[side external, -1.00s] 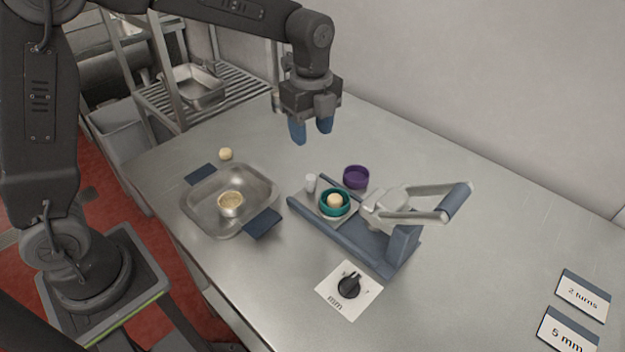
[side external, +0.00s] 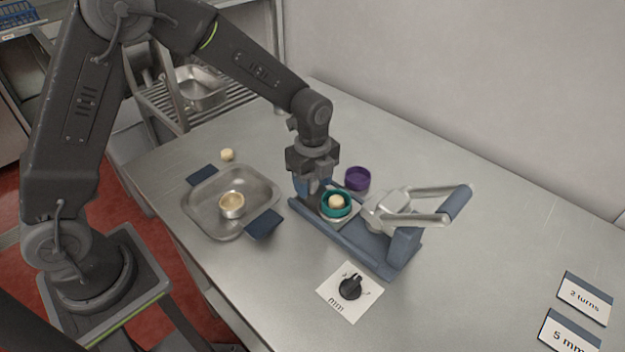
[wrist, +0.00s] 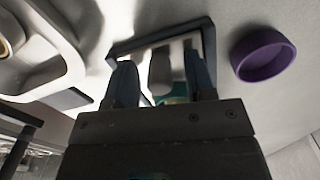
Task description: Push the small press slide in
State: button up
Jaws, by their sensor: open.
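The small press (side external: 375,245) has a blue-grey base and a pale lever arm with a blue handle (side external: 457,201). Its slide is pulled out to the left and carries a teal ring (side external: 327,209) with a dough ball (side external: 336,202) inside. A short pale peg stands at the slide's outer end; in the wrist view the peg (wrist: 160,75) shows between my fingers. My gripper (side external: 314,190) is open, pointing down over that outer end, with one finger on each side of the peg. I cannot tell whether the fingers touch it. The teal ring is mostly hidden in the wrist view.
A purple ring (side external: 357,178) stands just behind the press, close to my gripper. A metal tray (side external: 205,222) holding a small filled cup (side external: 232,205) is at the left. A dial (side external: 350,287) lies in front, and two cards (side external: 585,292) lie at the right.

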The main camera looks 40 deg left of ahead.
aim_at(337, 199)
jog(key=shift+c, duration=0.5)
grip_shut()
jog(key=shift+d, duration=0.1)
jog(key=d, duration=0.6)
jog(key=shift+d, duration=0.4)
jog(key=shift+o, duration=0.5)
grip_release()
jog(key=shift+r, duration=0.1)
